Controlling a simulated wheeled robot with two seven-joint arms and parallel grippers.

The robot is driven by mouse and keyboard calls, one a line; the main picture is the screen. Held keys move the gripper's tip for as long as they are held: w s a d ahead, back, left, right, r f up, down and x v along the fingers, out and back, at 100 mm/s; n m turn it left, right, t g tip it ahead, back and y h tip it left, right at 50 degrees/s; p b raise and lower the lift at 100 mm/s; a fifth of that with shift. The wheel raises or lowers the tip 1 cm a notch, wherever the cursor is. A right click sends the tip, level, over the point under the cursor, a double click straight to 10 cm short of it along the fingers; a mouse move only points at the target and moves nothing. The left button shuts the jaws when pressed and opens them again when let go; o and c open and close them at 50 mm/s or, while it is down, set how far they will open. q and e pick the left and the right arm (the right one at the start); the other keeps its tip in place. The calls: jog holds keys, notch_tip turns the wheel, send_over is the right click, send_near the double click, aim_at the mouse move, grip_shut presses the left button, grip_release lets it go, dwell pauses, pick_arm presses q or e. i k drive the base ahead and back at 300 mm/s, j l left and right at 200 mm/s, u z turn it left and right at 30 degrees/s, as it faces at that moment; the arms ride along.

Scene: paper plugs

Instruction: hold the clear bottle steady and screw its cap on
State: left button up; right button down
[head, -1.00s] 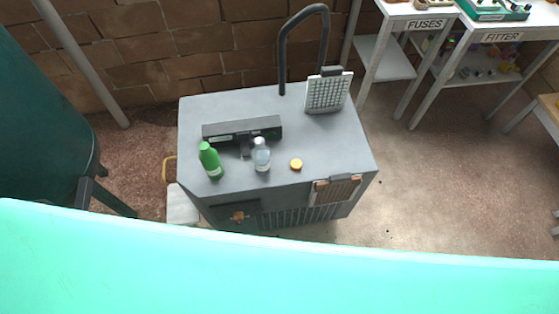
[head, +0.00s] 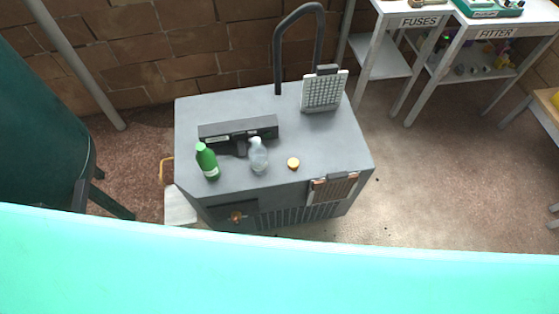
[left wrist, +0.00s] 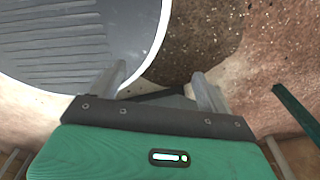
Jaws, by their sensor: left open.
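The clear bottle (head: 258,157) stands upright on the grey cabinet top (head: 320,145) in the head view. A small orange-yellow cap (head: 293,163) lies on the same top just right of the bottle, apart from it. A green bottle (head: 207,162) stands to the left of the clear one. My left gripper (left wrist: 160,85) shows only in the left wrist view; its two fingers are apart with nothing between them, away from the bottle and cap. My right gripper is in neither view.
A black box-like device (head: 238,129) lies behind the bottles. A grey grid panel (head: 324,92) and a dark curved handle (head: 280,55) stand at the back. White shelves (head: 415,20) are at the right. The right part of the cabinet top is clear.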

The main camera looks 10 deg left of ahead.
aim_at(257, 152)
jog(key=i+l+u, duration=0.1)
jog(key=u, duration=0.3)
jog(key=l+u, duration=0.3)
jog(key=u, duration=0.15)
jog(key=l+u, duration=0.35)
jog(key=l, duration=1.65)
